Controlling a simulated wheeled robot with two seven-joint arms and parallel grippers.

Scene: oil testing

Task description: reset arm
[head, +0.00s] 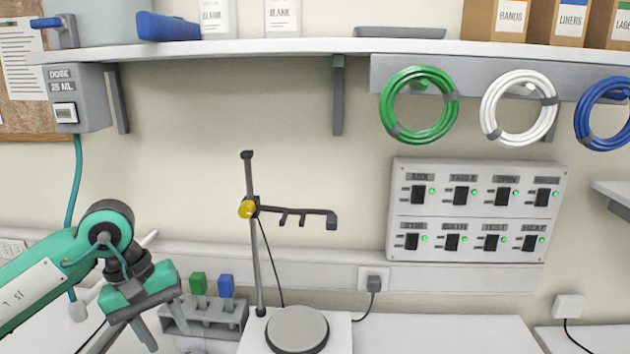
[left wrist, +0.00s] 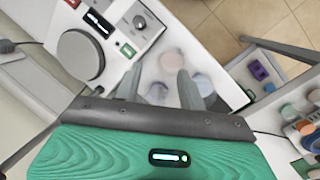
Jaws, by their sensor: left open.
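My left arm (head: 40,280) is green and comes in from the left edge in the head view. My left gripper (head: 125,335) points down over the left part of the bench, left of the stirrer and its stand. Its fingers are apart, and nothing shows between them. In the left wrist view the gripper's (left wrist: 159,88) two grey fingers are spread above the bench, with pale round items beyond them. My right arm and gripper are in neither view.
A hotplate stirrer (head: 297,330) stands beside a clamp stand (head: 257,250). A grey rack (head: 205,318) with a green and a blue item stands close right of my left gripper. A shelf (head: 300,47) and switch panel (head: 475,210) are on the wall.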

